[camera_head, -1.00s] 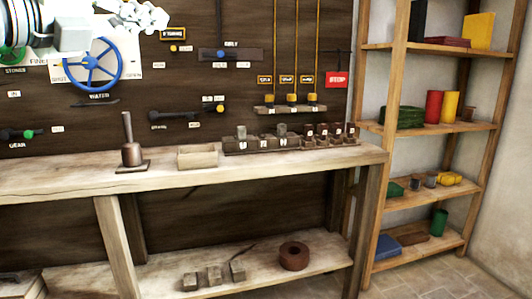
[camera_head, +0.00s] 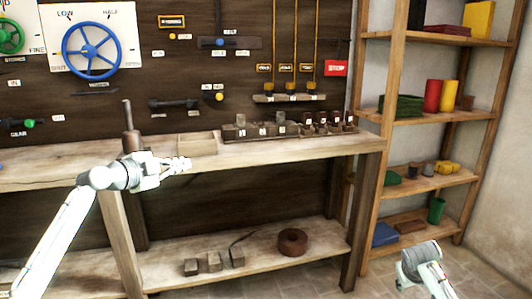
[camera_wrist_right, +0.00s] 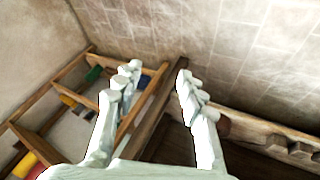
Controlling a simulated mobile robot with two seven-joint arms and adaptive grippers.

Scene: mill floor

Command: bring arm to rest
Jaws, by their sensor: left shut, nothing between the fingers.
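My left arm comes in from the lower left in the head view. Its gripper (camera_head: 178,164) is shut and empty, in front of the workbench's front edge, and its wrist covers the base of the upright dark tool. My right gripper (camera_head: 404,272) shows at the lower right of the head view, low in front of the shelf. In the right wrist view its two pale fingers (camera_wrist_right: 158,78) stand apart with nothing between them.
The wooden workbench (camera_head: 290,152) carries an open box (camera_head: 197,145) and a row of marked blocks. A blue wheel (camera_head: 90,51) and levers are on the dark wall board. A wooden shelf (camera_head: 430,124) with coloured goods stands at the right. A brown ring (camera_head: 292,242) lies below.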

